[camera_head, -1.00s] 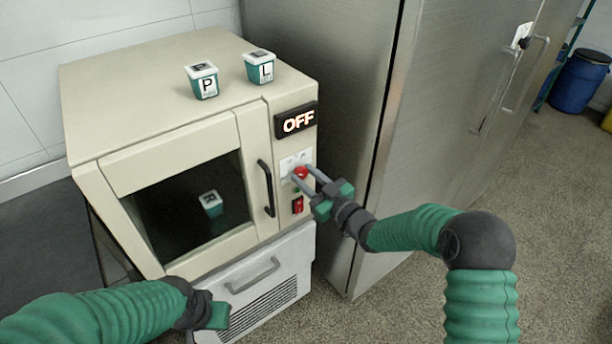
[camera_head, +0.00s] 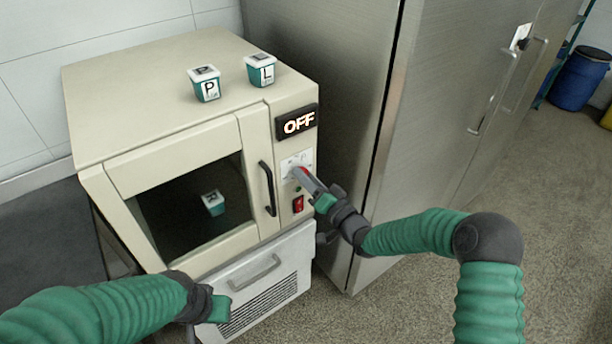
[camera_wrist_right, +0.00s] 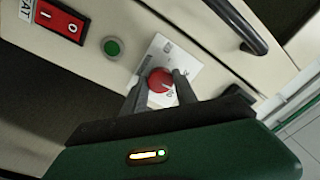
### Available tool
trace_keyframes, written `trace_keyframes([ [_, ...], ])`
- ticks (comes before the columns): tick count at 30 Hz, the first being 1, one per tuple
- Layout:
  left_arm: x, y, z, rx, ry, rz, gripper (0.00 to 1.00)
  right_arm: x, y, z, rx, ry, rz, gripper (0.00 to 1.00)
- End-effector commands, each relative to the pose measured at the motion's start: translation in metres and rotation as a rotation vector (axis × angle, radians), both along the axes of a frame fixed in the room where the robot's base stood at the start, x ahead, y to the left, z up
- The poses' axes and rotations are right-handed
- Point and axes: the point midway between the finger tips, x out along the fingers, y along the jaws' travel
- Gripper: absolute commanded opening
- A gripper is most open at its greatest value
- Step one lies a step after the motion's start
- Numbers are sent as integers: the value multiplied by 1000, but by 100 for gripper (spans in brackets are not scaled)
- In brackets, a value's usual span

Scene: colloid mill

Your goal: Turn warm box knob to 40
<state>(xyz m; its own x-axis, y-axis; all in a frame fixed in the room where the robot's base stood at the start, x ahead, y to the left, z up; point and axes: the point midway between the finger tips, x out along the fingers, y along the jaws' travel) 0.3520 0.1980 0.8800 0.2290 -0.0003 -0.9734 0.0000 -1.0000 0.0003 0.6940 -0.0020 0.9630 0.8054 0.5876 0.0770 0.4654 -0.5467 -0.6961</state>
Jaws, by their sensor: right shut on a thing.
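The warm box (camera_head: 150,100) is a beige cabinet with a dark window, and its display (camera_head: 297,122) reads OFF. The red knob (camera_wrist_right: 160,81) sits on a white dial plate (camera_wrist_right: 184,72) on the front panel; in the head view it is mostly hidden by the gripper. My right gripper (camera_head: 302,174) is shut on the knob, and in the right wrist view its two fingers (camera_wrist_right: 160,88) stand on either side of it. My left gripper (camera_head: 219,302) is low in front of the box, away from the knob; its fingers do not show clearly.
A red switch (camera_head: 298,204) and a green light (camera_wrist_right: 113,47) sit below the dial. A black door handle (camera_head: 267,188) is close to the left of the knob. Two tubs stand on top, marked P (camera_head: 206,86) and L (camera_head: 262,72). A steel cabinet (camera_head: 330,90) stands to the right.

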Motion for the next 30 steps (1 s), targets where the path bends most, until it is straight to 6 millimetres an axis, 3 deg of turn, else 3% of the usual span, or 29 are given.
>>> trace_keyframes([
  [15, 0, 0, 9, 0, 0, 0, 36, 1, -2, -2, 333, 246, -5, 0],
  [30, 0, 0, 11, 0, 0, 0, 36, 1, -2, -3, 434, 319, -5, 0],
])
